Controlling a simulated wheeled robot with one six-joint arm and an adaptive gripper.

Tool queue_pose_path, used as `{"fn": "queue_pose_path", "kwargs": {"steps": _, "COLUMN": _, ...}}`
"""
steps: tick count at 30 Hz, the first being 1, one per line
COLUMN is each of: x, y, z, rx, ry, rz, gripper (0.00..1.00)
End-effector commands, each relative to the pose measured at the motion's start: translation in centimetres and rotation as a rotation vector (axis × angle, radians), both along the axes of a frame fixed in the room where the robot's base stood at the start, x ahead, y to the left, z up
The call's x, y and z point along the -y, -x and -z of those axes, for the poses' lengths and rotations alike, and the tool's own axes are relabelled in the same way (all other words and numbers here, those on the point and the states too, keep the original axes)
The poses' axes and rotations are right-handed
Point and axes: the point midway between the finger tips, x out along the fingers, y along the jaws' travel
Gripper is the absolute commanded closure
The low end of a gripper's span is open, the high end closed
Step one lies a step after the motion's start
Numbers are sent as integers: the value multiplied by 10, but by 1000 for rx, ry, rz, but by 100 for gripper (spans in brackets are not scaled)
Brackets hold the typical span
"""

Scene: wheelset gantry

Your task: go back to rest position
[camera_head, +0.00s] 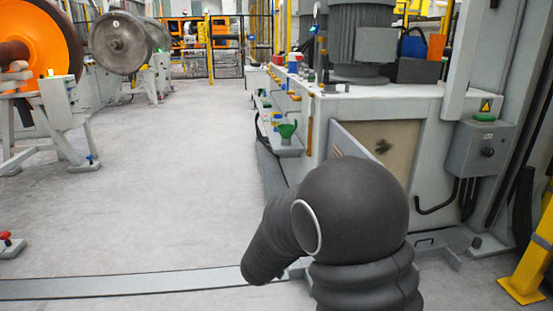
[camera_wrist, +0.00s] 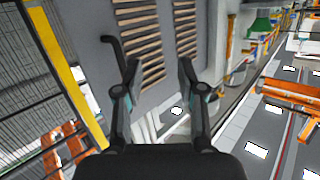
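My gripper (camera_wrist: 160,88) shows in the wrist view with its two dark fingers spread wide apart. Nothing is held between them. Behind the fingers is a grey panel with slatted vents (camera_wrist: 138,38). In the head view my dark arm is bent in the lower middle, in front of the machine cabinet. My gripper itself is hidden in the head view.
A machine cabinet (camera_head: 420,100) with an open front stands at the right, a grey control box (camera_head: 480,148) beside it. A shelf with a green funnel (camera_head: 287,131) juts from its left side. The floor (camera_head: 180,180) between is clear.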

Motion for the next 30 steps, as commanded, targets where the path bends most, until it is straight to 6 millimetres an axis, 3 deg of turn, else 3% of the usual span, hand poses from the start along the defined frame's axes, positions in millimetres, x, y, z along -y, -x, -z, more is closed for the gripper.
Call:
{"fn": "queue_pose_path", "kwargs": {"steps": 3, "x": -36, "y": -10, "z": 33, "rx": -94, "ry": -117, "rz": -175, "gripper": 61}}
{"fn": "queue_pose_path", "kwargs": {"steps": 7, "x": -76, "y": -5, "z": 52, "rx": -201, "ry": -236, "rz": -360, "gripper": 61}}
{"fn": "queue_pose_path", "kwargs": {"steps": 11, "x": -109, "y": 13, "z": 55, "rx": -320, "ry": -336, "rz": -523, "gripper": 61}}
{"fn": "queue_pose_path", "kwargs": {"steps": 16, "x": -135, "y": 56, "z": 46, "rx": -495, "ry": -425, "rz": -703, "gripper": 61}}
{"fn": "queue_pose_path", "kwargs": {"steps": 20, "x": -138, "y": 100, "z": 29, "rx": -641, "ry": -460, "rz": -806, "gripper": 61}}
{"fn": "queue_pose_path", "kwargs": {"steps": 23, "x": -130, "y": 140, "z": 13, "rx": -759, "ry": -463, "rz": -862, "gripper": 61}}
{"fn": "queue_pose_path", "kwargs": {"steps": 30, "x": -81, "y": 231, "z": -30, "rx": -997, "ry": -403, "rz": -888, "gripper": 61}}
